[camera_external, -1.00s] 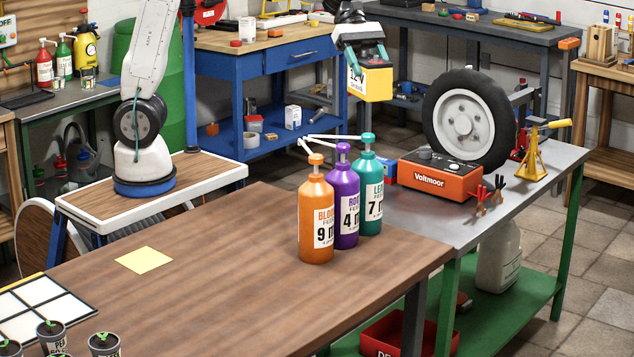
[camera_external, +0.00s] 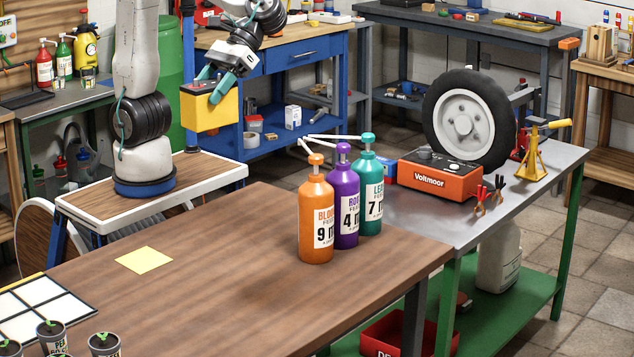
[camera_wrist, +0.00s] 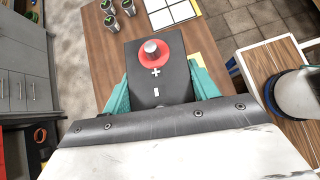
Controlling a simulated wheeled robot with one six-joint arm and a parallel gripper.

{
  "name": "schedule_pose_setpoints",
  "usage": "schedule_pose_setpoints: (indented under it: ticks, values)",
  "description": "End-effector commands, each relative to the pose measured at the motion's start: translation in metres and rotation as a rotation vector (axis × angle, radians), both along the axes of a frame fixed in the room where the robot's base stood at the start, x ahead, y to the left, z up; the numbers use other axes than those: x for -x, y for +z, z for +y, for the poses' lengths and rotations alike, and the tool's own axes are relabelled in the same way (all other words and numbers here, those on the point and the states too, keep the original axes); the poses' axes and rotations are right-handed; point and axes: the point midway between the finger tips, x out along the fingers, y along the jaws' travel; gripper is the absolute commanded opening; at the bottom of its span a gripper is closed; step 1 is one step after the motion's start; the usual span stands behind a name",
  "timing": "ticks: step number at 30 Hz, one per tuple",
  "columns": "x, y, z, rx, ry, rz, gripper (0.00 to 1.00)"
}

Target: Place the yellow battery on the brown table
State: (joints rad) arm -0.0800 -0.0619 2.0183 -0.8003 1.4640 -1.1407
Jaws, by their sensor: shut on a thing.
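The yellow battery (camera_external: 210,110) has a dark top and hangs in the air in my gripper (camera_external: 220,86). The gripper's teal fingers are shut on its upper part. In the wrist view the battery's dark top (camera_wrist: 160,90) shows a red-ringed terminal and plus and minus marks, between the teal fingers (camera_wrist: 158,92). The brown table (camera_external: 220,270) fills the lower left of the external view. The battery is beyond its far edge and above table height. The brown table also shows below the battery in the wrist view (camera_wrist: 105,55).
Orange (camera_external: 316,220), purple (camera_external: 347,210) and teal (camera_external: 369,195) pump bottles stand at the table's right end. A yellow paper square (camera_external: 143,260), a white grid board (camera_external: 35,305) and several potted seedlings (camera_external: 104,344) occupy the left. The middle is clear. An orange Voltmoor box (camera_external: 440,175) sits on the grey bench.

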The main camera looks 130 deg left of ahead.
Motion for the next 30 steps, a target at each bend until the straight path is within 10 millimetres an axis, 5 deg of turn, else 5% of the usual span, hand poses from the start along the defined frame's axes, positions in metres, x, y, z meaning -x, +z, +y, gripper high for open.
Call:
schedule_pose_setpoints:
  ticks: [15,23,30]
  values:
    - [0.055,0.002,-0.048,0.001,-0.258,-0.001,0.01]
    - [0.054,-0.031,-0.047,0.002,-0.251,0.001,0.0]
    - [0.054,-0.082,-0.047,0.001,-0.25,0.005,0.0]
